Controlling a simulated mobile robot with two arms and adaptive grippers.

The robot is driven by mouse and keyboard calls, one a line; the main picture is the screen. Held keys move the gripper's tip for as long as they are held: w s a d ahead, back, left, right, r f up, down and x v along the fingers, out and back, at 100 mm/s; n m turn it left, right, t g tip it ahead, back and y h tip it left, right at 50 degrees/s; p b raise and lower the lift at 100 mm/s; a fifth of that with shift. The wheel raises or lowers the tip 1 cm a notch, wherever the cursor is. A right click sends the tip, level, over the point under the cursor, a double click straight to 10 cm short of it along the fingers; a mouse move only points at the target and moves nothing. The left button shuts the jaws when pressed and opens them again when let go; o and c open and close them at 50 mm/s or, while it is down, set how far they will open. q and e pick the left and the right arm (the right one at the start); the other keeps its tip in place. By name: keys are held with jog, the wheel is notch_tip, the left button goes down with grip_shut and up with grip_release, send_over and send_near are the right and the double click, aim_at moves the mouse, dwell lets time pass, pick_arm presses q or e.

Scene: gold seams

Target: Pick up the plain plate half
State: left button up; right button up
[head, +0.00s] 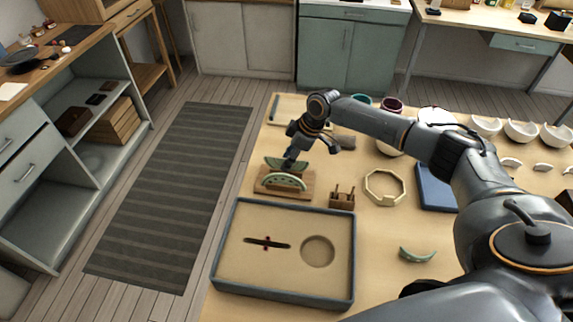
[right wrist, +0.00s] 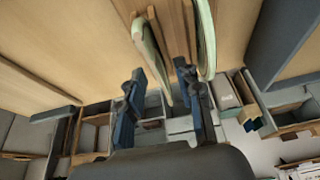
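A plain green plate half (head: 272,162) stands upright in the rear of a wooden stand (head: 265,190). A second green half with a row of dark dots (head: 283,181) stands in front of it. My right gripper (head: 289,162) reaches down over the rear, plain half and hides its middle. In the right wrist view the fingers (right wrist: 160,68) are apart, with one pale green half (right wrist: 150,50) between them, nearer the left finger. The other half (right wrist: 205,38) is beside the right finger. Whether a finger touches is unclear. My left gripper is not in view.
A grey-rimmed tray (head: 222,240) with a round recess and a dark slot lies in front of the stand. A small wooden rack (head: 342,198), a pale ring (head: 385,170), a blue mat (head: 433,190) and a green shard (head: 417,255) lie to the right.

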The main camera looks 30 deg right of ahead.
jog(key=shift+f, duration=0.15)
grip_shut()
dwell(0.5)
